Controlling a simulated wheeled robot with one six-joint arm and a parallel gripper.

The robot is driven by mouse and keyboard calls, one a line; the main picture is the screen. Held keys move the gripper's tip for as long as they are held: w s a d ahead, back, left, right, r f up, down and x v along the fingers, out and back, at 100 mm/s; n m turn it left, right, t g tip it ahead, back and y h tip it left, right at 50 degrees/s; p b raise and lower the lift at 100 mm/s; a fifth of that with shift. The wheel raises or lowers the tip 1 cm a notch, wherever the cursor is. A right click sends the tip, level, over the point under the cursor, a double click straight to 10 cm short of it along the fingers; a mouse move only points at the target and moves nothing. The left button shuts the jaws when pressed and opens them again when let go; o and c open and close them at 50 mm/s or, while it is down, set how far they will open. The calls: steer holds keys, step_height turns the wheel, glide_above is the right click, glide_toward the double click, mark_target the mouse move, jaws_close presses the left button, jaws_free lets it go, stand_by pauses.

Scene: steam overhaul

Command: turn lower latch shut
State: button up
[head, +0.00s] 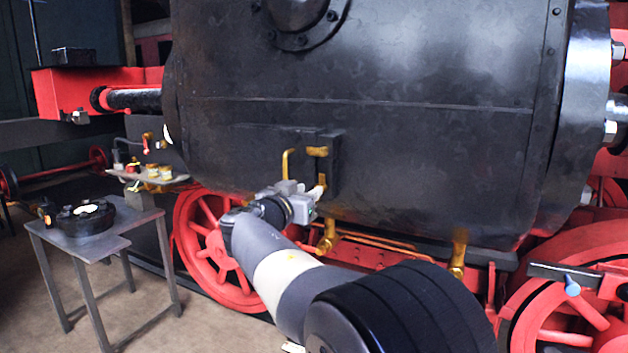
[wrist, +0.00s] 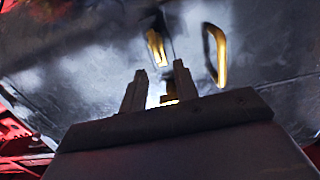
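The lower latch (head: 322,180) is a small brass piece on a dark plate on the black boiler's side. The upper latch (head: 317,151) is a brass piece just above it and also shows in the wrist view (wrist: 156,47). My gripper (head: 317,192) is right at the lower latch and partly hides it. In the wrist view my two fingers (wrist: 160,88) stand apart, with the brass of the lower latch (wrist: 169,100) showing between their tips. I cannot tell whether they touch it.
A brass handle (head: 287,163) stands left of the latches, close to my gripper. Brass fittings (head: 327,236) and red wheels (head: 212,240) lie below. A metal table (head: 100,245) with a dark round part (head: 83,219) stands at the left.

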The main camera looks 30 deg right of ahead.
steer(key=p+x, duration=0.1)
steer(key=x, duration=0.3)
steer(key=shift+c, duration=0.3)
jaws_close()
